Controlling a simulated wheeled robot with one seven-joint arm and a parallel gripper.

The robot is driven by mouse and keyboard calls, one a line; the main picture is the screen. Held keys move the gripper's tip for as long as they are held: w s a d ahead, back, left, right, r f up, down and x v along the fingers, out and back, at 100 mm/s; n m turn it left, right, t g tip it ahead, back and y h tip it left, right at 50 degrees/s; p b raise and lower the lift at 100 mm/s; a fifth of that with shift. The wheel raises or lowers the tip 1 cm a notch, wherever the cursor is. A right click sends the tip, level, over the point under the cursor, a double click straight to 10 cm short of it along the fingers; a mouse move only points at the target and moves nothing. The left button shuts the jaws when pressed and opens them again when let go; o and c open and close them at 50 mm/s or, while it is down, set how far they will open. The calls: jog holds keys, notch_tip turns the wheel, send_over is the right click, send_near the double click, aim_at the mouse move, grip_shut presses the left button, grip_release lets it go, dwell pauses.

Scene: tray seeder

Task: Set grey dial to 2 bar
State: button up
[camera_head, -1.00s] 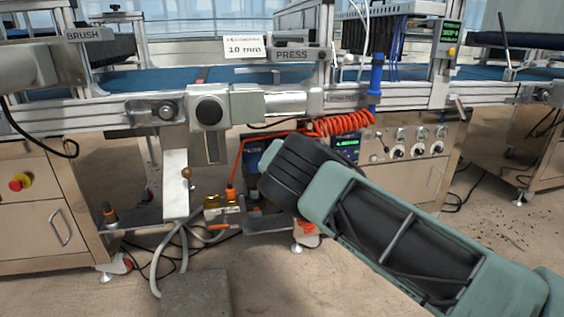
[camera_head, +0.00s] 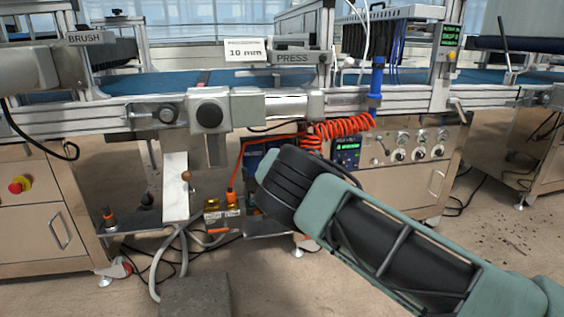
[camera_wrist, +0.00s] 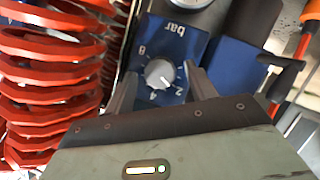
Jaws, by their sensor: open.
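The grey dial (camera_wrist: 160,74) shows in the wrist view on a blue plate (camera_wrist: 178,45) marked "bar", with the figures 8, 4 and 2 seen upside down. I cannot tell clearly where its pointer stands. My gripper (camera_wrist: 164,79) is open, with one finger on each side of the dial. Gaps show between the fingers and the knob, so it is not gripped. In the head view my arm and wrist hide the dial and the fingertips.
A coiled red hose (camera_wrist: 50,85) lies close on the left in the wrist view. A round gauge (camera_wrist: 188,2) is partly seen above the plate. A blue block (camera_wrist: 232,68) and a dark lever (camera_wrist: 281,62) are on the right. Several panel knobs (camera_head: 400,155) are farther right.

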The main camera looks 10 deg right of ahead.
jog(key=shift+s+r, duration=0.1)
jog(key=p+v, duration=0.5)
jog(key=v, duration=1.2)
jog(key=shift+p, duration=0.35)
jog(key=shift+s, duration=0.1)
